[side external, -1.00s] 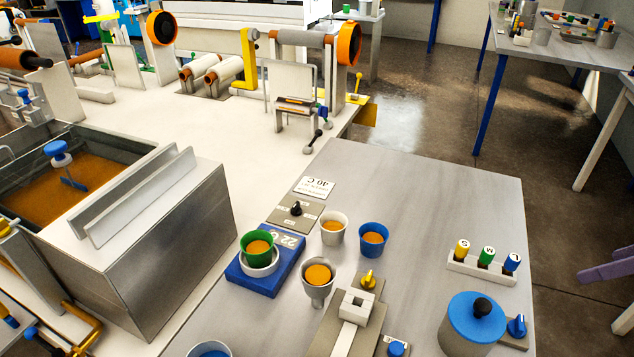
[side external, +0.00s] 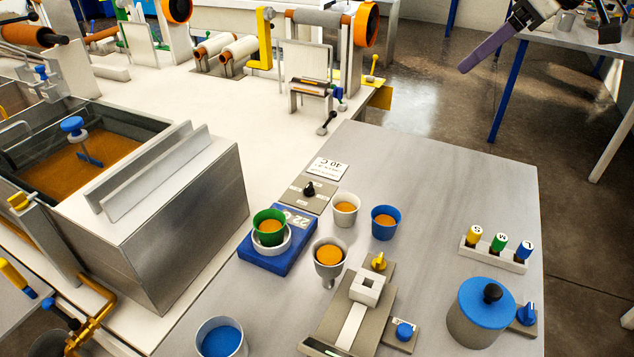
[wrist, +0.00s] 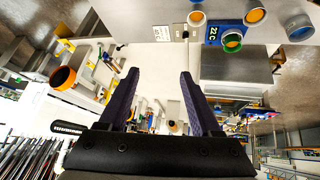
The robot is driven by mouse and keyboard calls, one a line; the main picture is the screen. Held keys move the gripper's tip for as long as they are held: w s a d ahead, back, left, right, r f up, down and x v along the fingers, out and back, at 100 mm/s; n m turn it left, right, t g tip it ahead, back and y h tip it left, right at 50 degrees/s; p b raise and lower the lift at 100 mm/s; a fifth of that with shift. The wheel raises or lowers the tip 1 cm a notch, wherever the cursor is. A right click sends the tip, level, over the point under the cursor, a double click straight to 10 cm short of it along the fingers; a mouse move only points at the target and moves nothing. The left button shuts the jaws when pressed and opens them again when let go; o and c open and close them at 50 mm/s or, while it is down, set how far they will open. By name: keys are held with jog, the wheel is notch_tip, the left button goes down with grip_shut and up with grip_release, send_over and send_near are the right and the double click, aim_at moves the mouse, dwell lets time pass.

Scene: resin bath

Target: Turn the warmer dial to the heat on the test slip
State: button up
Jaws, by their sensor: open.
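The test slip (side external: 327,169), a white card reading 40 C, lies on the grey bench beyond the warmer. Between them a black dial (side external: 309,189) sits on a small grey plate; its marks are too small to read. The blue warmer (side external: 262,258) reads 22 C and carries a green cup (side external: 269,228) in a white ring. The slip (wrist: 161,33) and warmer (wrist: 212,34) also show at the top of the wrist view. My gripper (wrist: 159,74) is open and empty, with its purple fingers apart. In the side view a purple finger (side external: 487,48) is high at upper right, far from the dial.
White (side external: 345,209), blue (side external: 385,222) and grey (side external: 329,257) cups stand right of the warmer. A yellow knob (side external: 379,261), a blue knob (side external: 404,331), a blue-lidded pot (side external: 480,315) and a marker rack (side external: 493,255) are farther right. A resin bath (side external: 85,165) stands left.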

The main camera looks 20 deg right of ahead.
jog(key=w+a+f+n+g, duration=0.1)
jog(key=w+a+f, duration=0.45)
jog(key=w, duration=0.45)
jog(key=n+g, duration=0.2)
jog(key=g, duration=0.1)
send_over(310, 185)
jog(key=s+d, duration=0.4)
notch_tip(310, 185, down, 19)
jog(key=shift+y, duration=0.4)
jog(key=x, duration=1.3)
jog(key=shift+w+a, duration=0.15)
jog(key=shift+w, duration=0.25)
jog(key=shift+c, duration=0.2)
grip_shut()
